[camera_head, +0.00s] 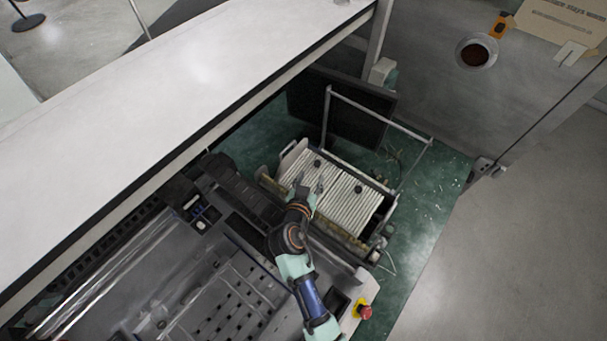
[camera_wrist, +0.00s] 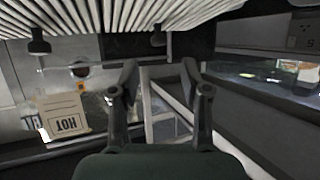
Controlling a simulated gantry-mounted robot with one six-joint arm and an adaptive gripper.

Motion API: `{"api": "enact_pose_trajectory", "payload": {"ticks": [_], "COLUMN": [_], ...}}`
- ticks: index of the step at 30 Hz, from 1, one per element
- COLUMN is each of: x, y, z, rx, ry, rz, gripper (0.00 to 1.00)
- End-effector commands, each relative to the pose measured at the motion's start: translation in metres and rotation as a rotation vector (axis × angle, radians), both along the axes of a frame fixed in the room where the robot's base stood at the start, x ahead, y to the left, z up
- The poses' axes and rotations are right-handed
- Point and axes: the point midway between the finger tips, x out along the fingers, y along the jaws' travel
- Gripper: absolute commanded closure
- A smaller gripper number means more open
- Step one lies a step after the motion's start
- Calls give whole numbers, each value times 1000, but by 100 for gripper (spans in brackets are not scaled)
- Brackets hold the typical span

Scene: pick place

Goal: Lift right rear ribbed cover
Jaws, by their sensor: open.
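The white ribbed covers lie side by side on the machine in the head view: a left one (camera_head: 298,166) and a right one (camera_head: 347,208). A dark knob stands on each, the left knob (camera_head: 317,163) and the right knob (camera_head: 357,189). My gripper (camera_head: 308,184) is over the front of the covers, nearer the left one. In the wrist view the ribbed surface (camera_wrist: 110,12) fills the top edge, with two black knobs (camera_wrist: 38,43) and (camera_wrist: 158,38) sticking out from it. My gripper (camera_wrist: 161,75) is open there, with nothing between its fingers. Contact with the covers cannot be told.
A metal frame bar (camera_head: 380,112) rises behind the covers, with a dark panel (camera_head: 345,108) beyond it. A long white counter (camera_head: 190,75) runs along the left. A red button (camera_head: 365,312) sits at the machine's front right corner. Green floor (camera_head: 432,205) lies to the right.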

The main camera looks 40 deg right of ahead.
Motion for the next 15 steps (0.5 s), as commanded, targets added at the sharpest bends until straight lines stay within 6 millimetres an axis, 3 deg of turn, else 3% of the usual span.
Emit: {"api": "enact_pose_trajectory", "payload": {"ticks": [5, 15], "x": [5, 37], "y": [-8, -51], "z": [-1, -24], "rx": [0, 2], "ry": [0, 0], "rz": [-1, 0], "gripper": [53, 53]}}
